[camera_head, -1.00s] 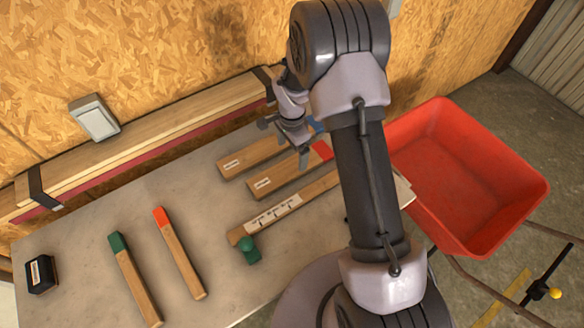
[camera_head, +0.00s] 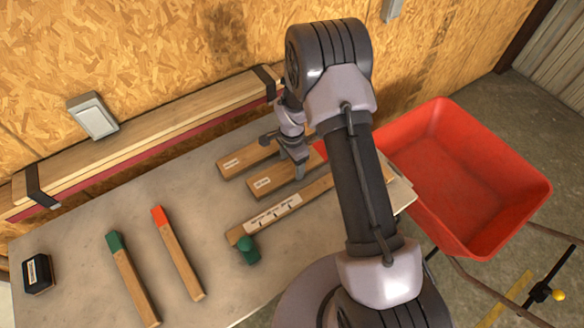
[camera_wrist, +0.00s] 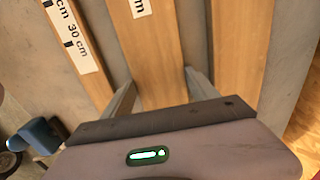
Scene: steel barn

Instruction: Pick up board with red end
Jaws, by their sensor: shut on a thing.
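The board with the red end (camera_head: 267,184) is wooden with a white label and lies on the table in the head view. Its red end (camera_head: 319,149) is partly hidden behind my arm. My gripper (camera_head: 300,168) is around this board, one finger on each side, shut on it. In the wrist view the board (camera_wrist: 155,65) runs between the fingers (camera_wrist: 158,92). I see no clear gap between it and the table.
A labelled board (camera_head: 245,160) lies just behind, and a measuring stick (camera_head: 285,206) with a green knob (camera_head: 248,250) lies in front. Orange-ended (camera_head: 178,255) and green-ended (camera_head: 133,280) sticks lie left. A red wheelbarrow tray (camera_head: 465,175) stands right.

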